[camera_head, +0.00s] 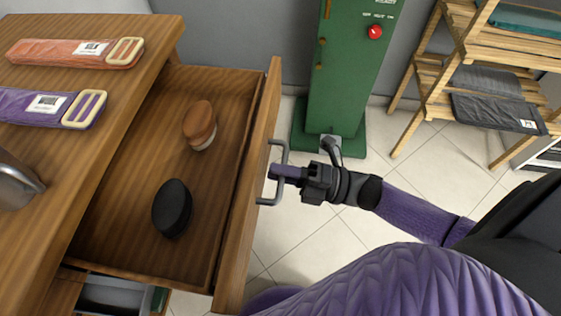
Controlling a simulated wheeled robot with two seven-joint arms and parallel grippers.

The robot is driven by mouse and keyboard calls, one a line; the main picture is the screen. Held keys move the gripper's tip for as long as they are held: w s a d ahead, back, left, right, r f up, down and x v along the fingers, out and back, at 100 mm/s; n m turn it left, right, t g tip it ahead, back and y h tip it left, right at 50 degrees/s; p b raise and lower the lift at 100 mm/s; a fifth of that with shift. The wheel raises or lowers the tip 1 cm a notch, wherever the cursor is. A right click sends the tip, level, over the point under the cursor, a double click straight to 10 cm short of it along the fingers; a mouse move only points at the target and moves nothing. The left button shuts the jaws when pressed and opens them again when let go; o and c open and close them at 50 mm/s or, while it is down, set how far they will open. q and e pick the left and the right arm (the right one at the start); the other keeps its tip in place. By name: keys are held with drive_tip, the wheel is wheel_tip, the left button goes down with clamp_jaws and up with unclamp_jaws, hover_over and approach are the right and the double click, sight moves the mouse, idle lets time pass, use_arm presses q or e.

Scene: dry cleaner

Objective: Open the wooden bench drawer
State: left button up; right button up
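The wooden bench drawer (130,195) is pulled out from under the bench top (45,190), with its inside in plain view. Its front panel (245,200) carries a grey bar handle (284,160). My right gripper (281,172) is at the handle, with its fingers over the middle of the bar. The fingers look closed around the bar, seen from above. In the drawer lie a brown wooden brush (199,121) and a black oval object (172,208). My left gripper is not in view.
An orange belt (60,53) and a purple belt (30,106), both labelled, lie on the bench, with a metal object (15,185) at the left edge. A green machine (345,80) and a wooden rack (470,60) stand behind. Tiled floor (300,235) is clear beside the drawer.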

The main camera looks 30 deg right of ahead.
drive_tip(key=o, duration=0.3)
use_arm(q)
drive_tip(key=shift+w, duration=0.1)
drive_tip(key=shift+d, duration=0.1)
use_arm(e)
drive_tip(key=v, duration=1)
